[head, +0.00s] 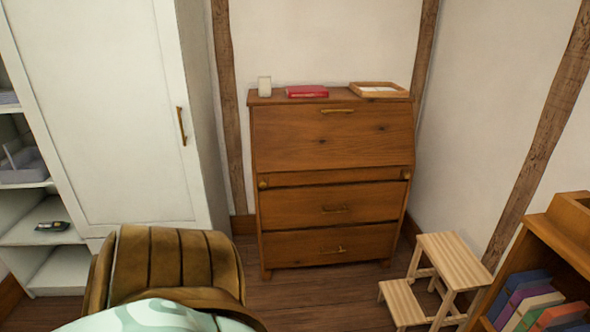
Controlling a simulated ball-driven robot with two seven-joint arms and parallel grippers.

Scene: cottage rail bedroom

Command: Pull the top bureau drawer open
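The wooden bureau (290,140) stands against the back wall, with a slanted front panel (335,139) that is closed. Below it is a narrow strip (335,177) with a small round knob near each end. Neither of my grippers is in view.
A brown ribbed chair (175,262) with pale green patterned fabric (150,316) is at front left. A wooden step stool (455,257) stands right of the bureau, near a bookcase (568,230). A white wardrobe (105,110) is left. Floor (320,290) before the bureau is clear.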

